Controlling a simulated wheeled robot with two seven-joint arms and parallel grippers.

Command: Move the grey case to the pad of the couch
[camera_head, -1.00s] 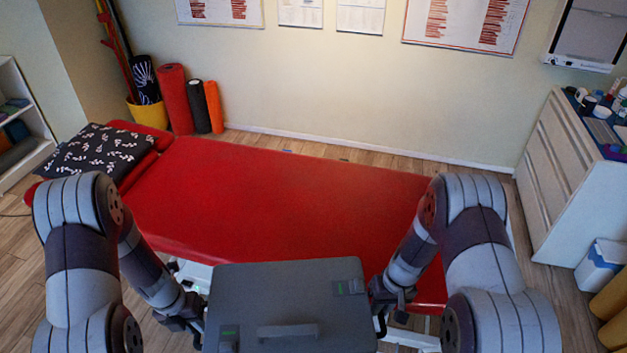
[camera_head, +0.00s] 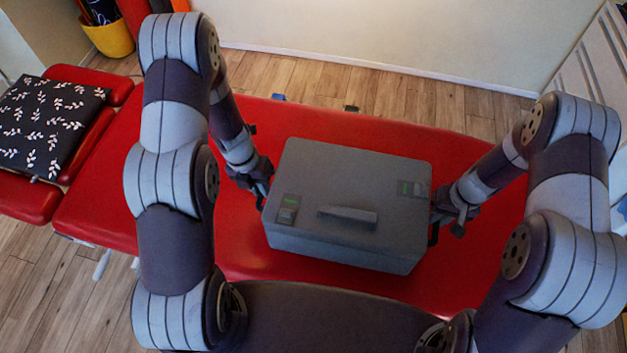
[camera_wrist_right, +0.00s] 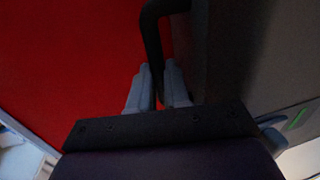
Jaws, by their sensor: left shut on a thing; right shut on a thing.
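The grey case (camera_head: 350,180) has a lid with a handle and two latches with green marks. It is over the red pad (camera_head: 460,150) of the couch, in the middle of the head view. I cannot tell whether its underside touches the pad. My left gripper (camera_head: 262,196) is shut at the case's left side, where its dark side handle is mostly hidden. My right gripper (camera_head: 438,222) is shut on the dark handle at the case's right side. In the right wrist view the fingers (camera_wrist_right: 160,88) close on that black handle (camera_wrist_right: 151,40), beside the case's grey wall (camera_wrist_right: 250,60).
A black patterned pillow (camera_head: 50,125) lies at the couch's left end. A yellow bucket (camera_head: 108,38) stands on the floor behind it. A white cabinet (camera_head: 590,65) stands at the right. Bare red pad lies around the case.

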